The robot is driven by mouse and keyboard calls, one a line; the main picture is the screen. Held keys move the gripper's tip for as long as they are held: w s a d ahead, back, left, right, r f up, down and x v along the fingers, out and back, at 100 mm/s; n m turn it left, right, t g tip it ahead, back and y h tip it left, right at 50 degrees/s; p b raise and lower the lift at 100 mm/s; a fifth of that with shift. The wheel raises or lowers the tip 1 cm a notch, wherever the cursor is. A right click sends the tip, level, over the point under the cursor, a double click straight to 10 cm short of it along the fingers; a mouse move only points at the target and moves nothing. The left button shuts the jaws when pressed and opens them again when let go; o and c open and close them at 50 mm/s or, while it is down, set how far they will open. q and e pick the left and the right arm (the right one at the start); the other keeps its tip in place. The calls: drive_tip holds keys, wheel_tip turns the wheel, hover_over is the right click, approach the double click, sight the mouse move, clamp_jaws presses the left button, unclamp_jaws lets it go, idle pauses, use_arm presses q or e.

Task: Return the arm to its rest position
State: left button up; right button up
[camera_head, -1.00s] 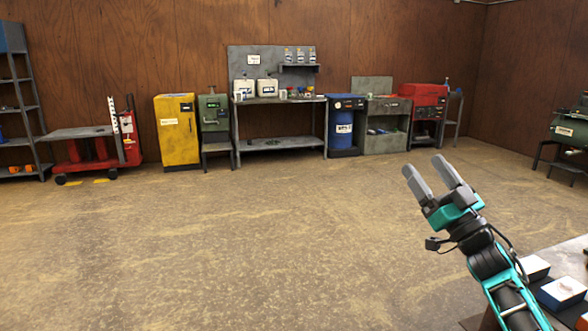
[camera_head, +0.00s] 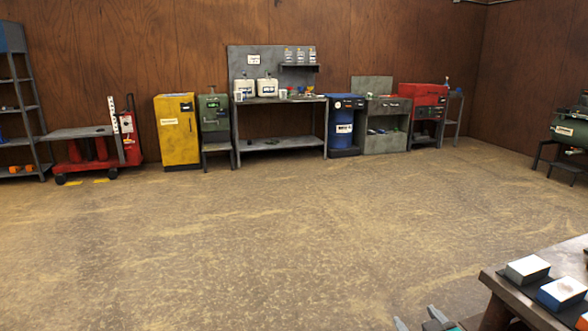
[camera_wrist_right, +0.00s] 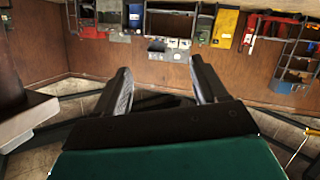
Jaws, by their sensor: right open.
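My right gripper (camera_head: 420,322) shows only by its fingertips at the bottom edge of the head view, right of the middle. In the right wrist view the gripper (camera_wrist_right: 160,90) has its two dark fingers spread apart with nothing between them. The rest of the right arm is out of the head view. My left gripper is in neither view.
A dark table (camera_head: 515,262) stands at the lower right, close to the right gripper, with a grey-white box (camera_head: 527,268) and a blue box (camera_head: 562,292) on it. A workbench (camera_head: 280,100), a yellow cabinet (camera_head: 177,132) and a red cart (camera_head: 95,150) line the far wall. The floor between is clear.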

drive_tip(key=s+a+f+g, duration=0.2)
drive_tip(key=s+a+f, duration=0.2)
drive_tip(key=s, duration=0.8)
drive_tip(key=s+a+f+m+g+y, duration=0.1)
drive_tip(key=s+a+f, duration=0.3)
drive_tip(key=s, duration=0.8)
wheel_tip(320, 180, down, 3)
drive_tip(key=shift+a+r+g, duration=0.15)
drive_tip(key=shift+r+g, duration=0.05)
drive_tip(key=shift+g, duration=0.3)
